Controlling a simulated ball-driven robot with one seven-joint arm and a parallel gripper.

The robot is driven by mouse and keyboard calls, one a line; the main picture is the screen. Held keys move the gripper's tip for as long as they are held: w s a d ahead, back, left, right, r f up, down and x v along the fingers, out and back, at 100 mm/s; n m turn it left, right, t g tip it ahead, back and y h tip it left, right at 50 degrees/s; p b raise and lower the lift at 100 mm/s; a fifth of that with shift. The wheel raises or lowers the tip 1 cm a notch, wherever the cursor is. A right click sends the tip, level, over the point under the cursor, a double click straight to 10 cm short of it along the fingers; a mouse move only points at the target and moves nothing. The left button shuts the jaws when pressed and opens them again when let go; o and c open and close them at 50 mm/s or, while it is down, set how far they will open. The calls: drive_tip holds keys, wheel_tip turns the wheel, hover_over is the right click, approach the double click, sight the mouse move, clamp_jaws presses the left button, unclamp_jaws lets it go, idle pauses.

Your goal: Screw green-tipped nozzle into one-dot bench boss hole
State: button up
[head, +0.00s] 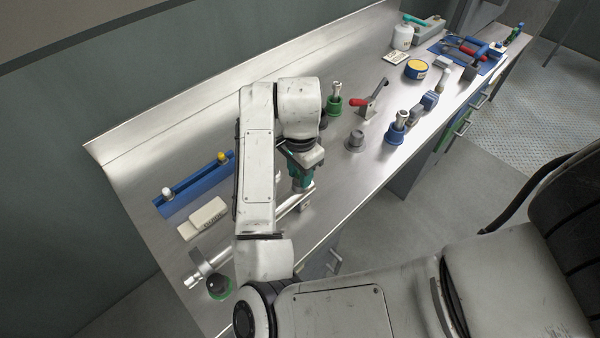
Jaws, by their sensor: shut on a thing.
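My gripper (301,184) is pointed down over the front part of the bench, near the middle of the view. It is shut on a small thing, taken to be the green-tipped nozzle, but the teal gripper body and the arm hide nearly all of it. A blue rack (183,203) at the left holds a white-tipped piece (167,193) and a yellow-tipped piece (222,157); no green tip shows there. A bright metal bar (292,203) lies below my gripper. The one-dot boss hole cannot be made out.
A white block (202,218) and a metal cylinder (205,265) with a green-ringed knob (218,286) are at the left.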

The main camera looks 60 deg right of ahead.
drive_tip(key=shift+f+m+b, duration=0.15)
drive_tip(key=shift+m+b, duration=0.25)
drive_tip(key=shift+b, duration=0.05)
drive_tip(key=shift+m, duration=0.4)
drive_tip(key=shift+m+b, duration=0.55)
drive_tip(key=shift+m, duration=0.15)
drive_tip(key=shift+m, duration=0.3)
